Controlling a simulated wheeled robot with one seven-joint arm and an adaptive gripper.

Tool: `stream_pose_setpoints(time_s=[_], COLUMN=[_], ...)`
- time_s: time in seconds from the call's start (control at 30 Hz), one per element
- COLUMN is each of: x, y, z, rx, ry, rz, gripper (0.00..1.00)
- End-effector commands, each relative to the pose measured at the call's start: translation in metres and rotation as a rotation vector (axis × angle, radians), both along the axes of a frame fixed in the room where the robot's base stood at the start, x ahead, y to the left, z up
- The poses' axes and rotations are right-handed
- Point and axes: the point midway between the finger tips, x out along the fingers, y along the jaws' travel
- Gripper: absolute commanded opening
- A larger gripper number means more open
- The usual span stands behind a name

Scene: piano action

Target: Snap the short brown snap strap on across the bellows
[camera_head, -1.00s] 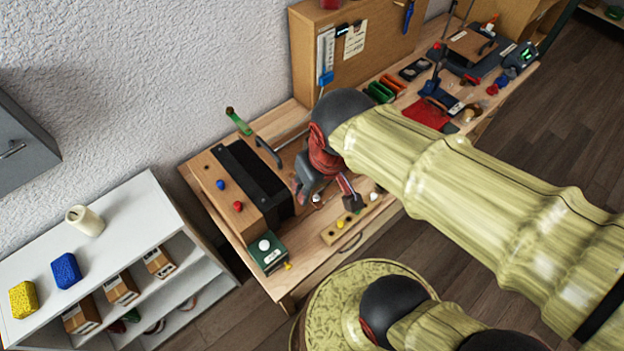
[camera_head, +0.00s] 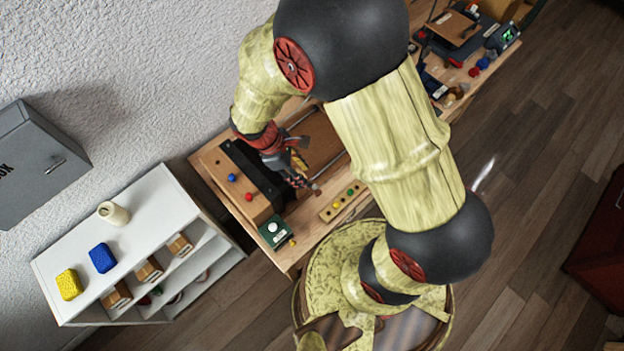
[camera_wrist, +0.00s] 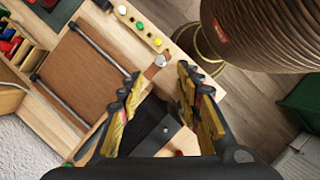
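The black bellows (camera_head: 248,166) lies on the bench beside a wooden block, partly hidden by my gripper. It also shows in the wrist view (camera_wrist: 155,127), below and between my fingers. A short brown strap (camera_wrist: 151,72) with a round silver snap at one end shows between my fingertips in the wrist view. A gap shows on each side of it, and I cannot tell its height. My gripper (camera_wrist: 158,74) is open, its yellow and black fingers spread. In the head view my gripper (camera_head: 300,178) is low over the bench, at the bellows' right side.
The wooden block (camera_head: 238,190) carries a blue and a red knob. A green box (camera_head: 275,234) with a white knob sits at the front corner. A strip with coloured buttons (camera_head: 341,203) lies to the right. A brown panel with grey rods (camera_wrist: 85,75) lies nearby.

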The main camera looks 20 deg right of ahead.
Motion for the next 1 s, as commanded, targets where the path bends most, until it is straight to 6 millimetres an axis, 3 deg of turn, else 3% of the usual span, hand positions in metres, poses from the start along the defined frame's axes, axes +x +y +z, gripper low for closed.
stream_pose_setpoints(time_s=[0.6,1.0], x=[-0.013,-0.014], y=[-0.025,-0.026], z=[-0.066,-0.070], rx=[0.002,0.003], ry=[0.004,0.002], rz=[0.007,0.006], gripper=[0.35,0.32])
